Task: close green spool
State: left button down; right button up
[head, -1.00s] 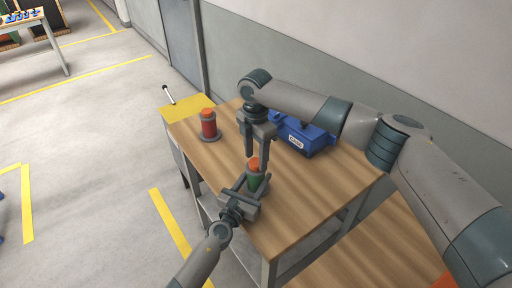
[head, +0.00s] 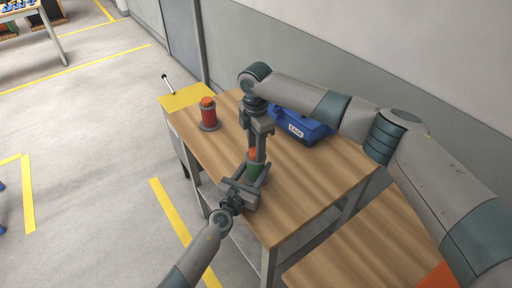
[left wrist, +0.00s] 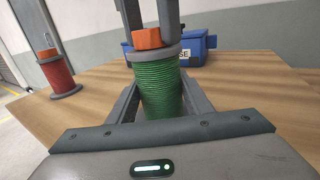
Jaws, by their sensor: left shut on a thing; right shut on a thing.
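The green spool (head: 255,173) stands upright on the wooden table, with an orange cap (head: 252,153) on its top. In the left wrist view the green winding (left wrist: 162,92) lies between my left fingers, under a grey flange, with the orange cap (left wrist: 147,39) above. My left gripper (head: 257,171) is shut on the spool from the near side. My right gripper (head: 256,152) points down from above and is shut on the orange cap, its fingers partly hiding it. I cannot tell whether the cap is fully seated.
A red spool (head: 208,116) with an orange cap stands toward the table's far left. A blue labelled case (head: 310,134) stands at the back by the wall. A yellow surface (head: 187,102) lies at the far left end. The table's right part (head: 320,185) is clear.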

jog(key=m, duration=0.6)
jog(key=shift+s, duration=0.1)
jog(key=m, duration=0.3)
jog(key=shift+a+m, duration=0.1)
jog(key=shift+m, duration=0.2)
jog(key=m, duration=0.4)
jog(key=o, duration=1.2)
jog(key=shift+r, duration=0.1)
jog(key=shift+r, duration=2.15)
jog(key=shift+c, duration=0.7)
